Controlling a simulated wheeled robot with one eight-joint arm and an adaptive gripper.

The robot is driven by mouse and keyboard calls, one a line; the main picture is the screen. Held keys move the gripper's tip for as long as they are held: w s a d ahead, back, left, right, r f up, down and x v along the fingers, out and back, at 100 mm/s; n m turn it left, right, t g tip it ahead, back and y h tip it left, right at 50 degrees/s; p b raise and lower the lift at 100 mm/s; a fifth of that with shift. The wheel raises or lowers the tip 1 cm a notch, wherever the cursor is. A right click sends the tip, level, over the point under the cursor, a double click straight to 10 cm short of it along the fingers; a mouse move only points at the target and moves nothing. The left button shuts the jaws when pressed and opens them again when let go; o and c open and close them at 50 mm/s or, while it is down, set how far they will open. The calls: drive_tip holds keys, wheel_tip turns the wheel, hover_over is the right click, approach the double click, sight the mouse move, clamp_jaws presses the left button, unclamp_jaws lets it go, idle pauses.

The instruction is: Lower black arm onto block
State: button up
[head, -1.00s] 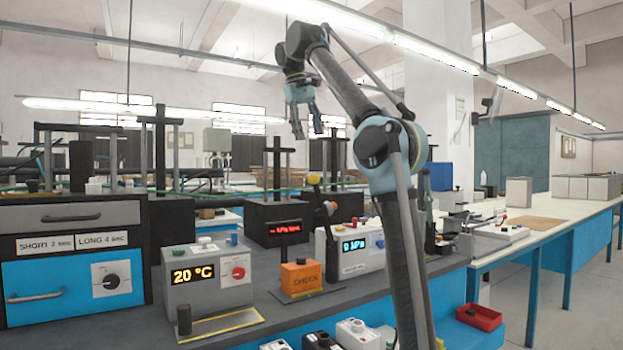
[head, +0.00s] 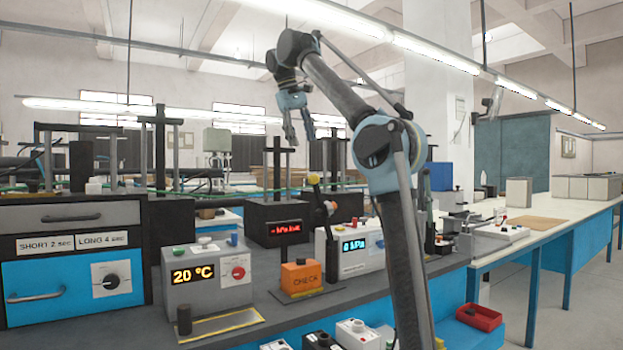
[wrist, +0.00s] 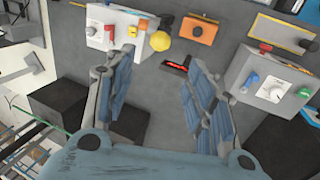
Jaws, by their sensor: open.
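The orange block (head: 300,276), with dark lettering on its front, sits on a dark plate on the grey bench. A black arm (head: 321,212) with a yellow ball on top stands raised behind it, beside the white display box. In the wrist view the orange block (wrist: 196,31) and the yellow ball (wrist: 160,41) lie near the top, beyond the fingers. The black arm's lower part is partly hidden in the head view. My gripper (head: 300,135) is open and empty, high above the bench and apart from both; its spread fingers also show in the wrist view (wrist: 157,72).
A grey box (head: 208,275) reading 20 °C stands left of the block. The white display box (head: 358,249) stands to the right. A black press (head: 278,215) is behind. A red tray (head: 479,317) is at lower right. The air around my gripper is free.

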drive_tip(key=x, duration=1.3)
drive_tip(key=shift+d+f, duration=0.1)
drive_tip(key=shift+f, duration=0.1)
drive_tip(key=shift+c, duration=0.2)
clamp_jaws()
